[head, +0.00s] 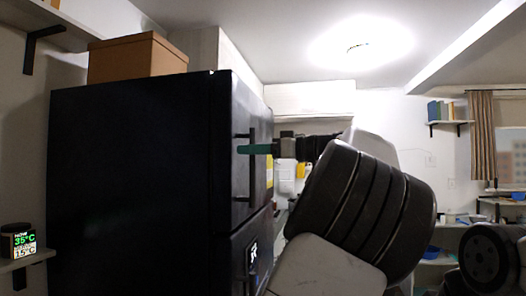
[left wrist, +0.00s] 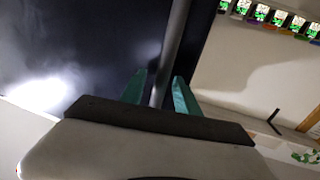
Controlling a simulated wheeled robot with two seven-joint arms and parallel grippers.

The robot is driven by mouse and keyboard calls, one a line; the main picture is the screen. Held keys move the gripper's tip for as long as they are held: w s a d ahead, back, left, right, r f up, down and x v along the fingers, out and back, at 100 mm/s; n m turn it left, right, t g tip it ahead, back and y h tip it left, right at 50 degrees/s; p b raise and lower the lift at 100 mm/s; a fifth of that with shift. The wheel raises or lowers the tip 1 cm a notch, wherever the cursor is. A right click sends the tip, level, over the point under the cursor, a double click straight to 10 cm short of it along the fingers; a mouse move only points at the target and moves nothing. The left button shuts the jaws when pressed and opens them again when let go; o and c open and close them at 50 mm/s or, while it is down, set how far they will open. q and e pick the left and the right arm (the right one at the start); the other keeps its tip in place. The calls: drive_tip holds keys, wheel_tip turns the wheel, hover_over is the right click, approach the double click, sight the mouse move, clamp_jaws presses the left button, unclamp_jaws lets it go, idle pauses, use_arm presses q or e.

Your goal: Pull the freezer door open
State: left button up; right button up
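The tall black fridge-freezer (head: 140,180) stands at the left in the head view. Its upper door (head: 224,150) looks shut and has a vertical dark bar handle (head: 253,185). A lower door (head: 238,262) with its own handle is below. My left gripper (head: 256,149), with teal fingers, is at the upper door's handle. In the left wrist view, the handle bar (left wrist: 172,50) runs between the two fingers of my left gripper (left wrist: 160,92). Small gaps show on both sides of the bar, so the gripper looks open around it. My right gripper is not in view.
A cardboard box (head: 137,58) sits on top of the fridge. A shelf with a lit temperature display (head: 20,243) is at the lower left. A wall shelf with books (head: 447,112) and a curtain (head: 482,138) are at the far right.

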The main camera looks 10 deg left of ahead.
use_arm(q)
drive_tip(key=shift+c, duration=0.2)
clamp_jaws()
idle(1.2)
